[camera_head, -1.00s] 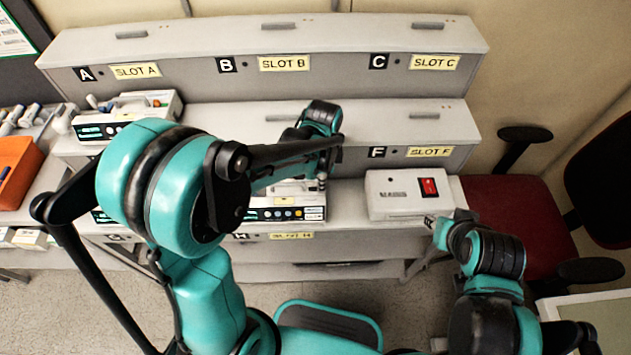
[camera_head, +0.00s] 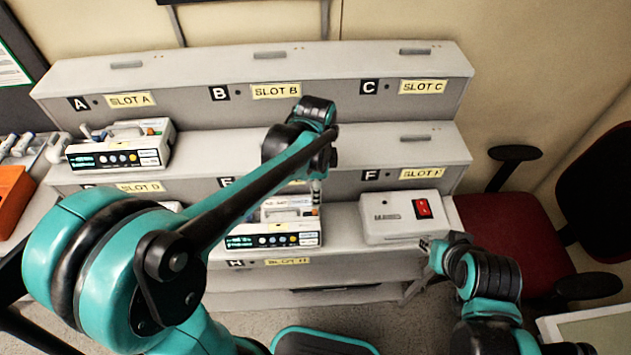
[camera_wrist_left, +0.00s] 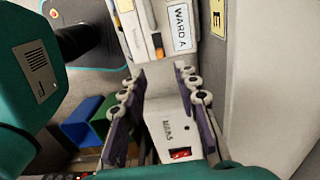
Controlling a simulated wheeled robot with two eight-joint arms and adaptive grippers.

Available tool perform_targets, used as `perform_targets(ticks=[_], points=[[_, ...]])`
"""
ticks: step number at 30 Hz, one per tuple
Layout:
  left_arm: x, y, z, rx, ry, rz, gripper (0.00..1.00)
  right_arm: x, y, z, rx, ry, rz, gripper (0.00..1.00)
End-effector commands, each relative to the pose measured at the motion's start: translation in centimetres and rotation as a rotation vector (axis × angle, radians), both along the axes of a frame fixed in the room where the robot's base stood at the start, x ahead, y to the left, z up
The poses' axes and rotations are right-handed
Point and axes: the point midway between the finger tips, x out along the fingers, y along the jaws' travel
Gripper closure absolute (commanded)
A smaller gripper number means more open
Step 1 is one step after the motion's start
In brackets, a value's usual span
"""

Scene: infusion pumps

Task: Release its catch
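A white infusion pump (camera_head: 270,238) with a dark display and coloured buttons stands in the lower middle bay, above the SLOT H label. My left gripper (camera_head: 317,188) hangs over its right rear part. In the left wrist view the two fingers (camera_wrist_left: 162,72) are spread apart, with nothing held between them. The pump body with its WARD A label (camera_wrist_left: 180,30) lies just beyond the fingertips; contact cannot be told. The pump's catch cannot be made out. My right gripper (camera_head: 430,246) is small, in front of the white box at right, and its fingers are unclear.
A white box (camera_head: 402,218) with a red switch stands right of the pump. Another pump (camera_head: 120,148) stands at SLOT A. The stepped rack (camera_head: 400,150) rises behind. An orange bin (camera_head: 12,195) is at left and a red chair (camera_head: 505,230) at right.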

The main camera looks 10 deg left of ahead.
Motion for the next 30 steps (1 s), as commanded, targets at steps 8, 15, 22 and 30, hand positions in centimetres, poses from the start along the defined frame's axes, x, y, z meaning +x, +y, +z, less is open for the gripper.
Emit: perform_targets(ticks=[8, 15, 22, 30], points=[[0.0, 0.0, 3.9, 0.0, 0.0, 0.0, 0.69, 0.0, 0.0, 0.0, 0.0, 0.0, 0.0, 0.71], [0.0, 0.0, 4.4, 0.0, 0.0, 0.0, 0.69, 0.0, 0.0, 0.0, 0.0, 0.0, 0.0, 0.71], [0.0, 0.0, 4.4, 0.0, 0.0, 0.0, 0.69, 0.0, 0.0, 0.0, 0.0, 0.0, 0.0, 0.71], [0.0, 0.0, 4.3, 0.0, 0.0, 0.0, 0.69, 0.0, 0.0, 0.0, 0.0, 0.0, 0.0, 0.71]])
